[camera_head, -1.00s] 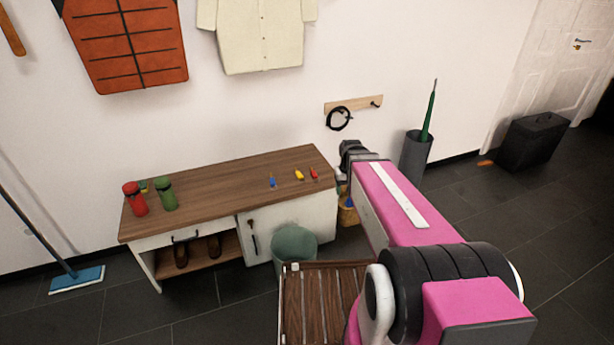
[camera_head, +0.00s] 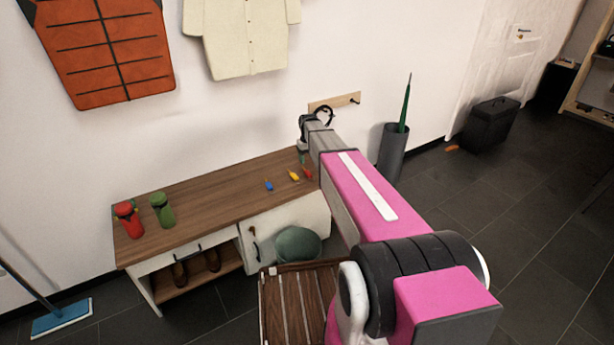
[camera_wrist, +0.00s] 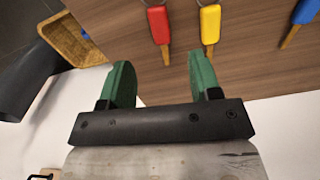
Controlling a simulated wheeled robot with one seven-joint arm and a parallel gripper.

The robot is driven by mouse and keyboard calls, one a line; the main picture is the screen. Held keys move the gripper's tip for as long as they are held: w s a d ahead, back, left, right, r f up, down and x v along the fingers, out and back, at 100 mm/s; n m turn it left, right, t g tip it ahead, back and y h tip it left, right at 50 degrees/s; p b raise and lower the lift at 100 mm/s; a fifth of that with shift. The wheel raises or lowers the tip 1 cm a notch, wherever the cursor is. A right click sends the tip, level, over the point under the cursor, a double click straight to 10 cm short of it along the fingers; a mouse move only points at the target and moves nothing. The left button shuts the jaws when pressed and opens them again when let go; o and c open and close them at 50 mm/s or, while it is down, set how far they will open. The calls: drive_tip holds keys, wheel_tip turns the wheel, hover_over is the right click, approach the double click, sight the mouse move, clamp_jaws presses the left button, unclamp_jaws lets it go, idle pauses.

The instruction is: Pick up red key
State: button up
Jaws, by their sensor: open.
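The red key (camera_wrist: 159,28) lies on the wooden cabinet top (camera_head: 215,187), near its right end; in the head view it is a small red spot (camera_head: 307,173) beside my arm. In the wrist view it lies beyond my fingertips, between their lines and nearer the middle of the gap. My gripper (camera_wrist: 158,80) is open and empty, with its green fingers pointing toward the keys. A yellow key (camera_wrist: 209,27) lies just right of the red key, roughly ahead of the right finger. A blue key (camera_wrist: 303,14) lies farther right.
A wall hook rail (camera_head: 335,102) and an umbrella stand (camera_head: 392,153) are behind and right of my arm.

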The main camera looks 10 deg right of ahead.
sight(308, 173)
wheel_tip(308, 173, down, 8)
drive_tip(key=shift+f, duration=0.1)
drive_tip(key=c, duration=1)
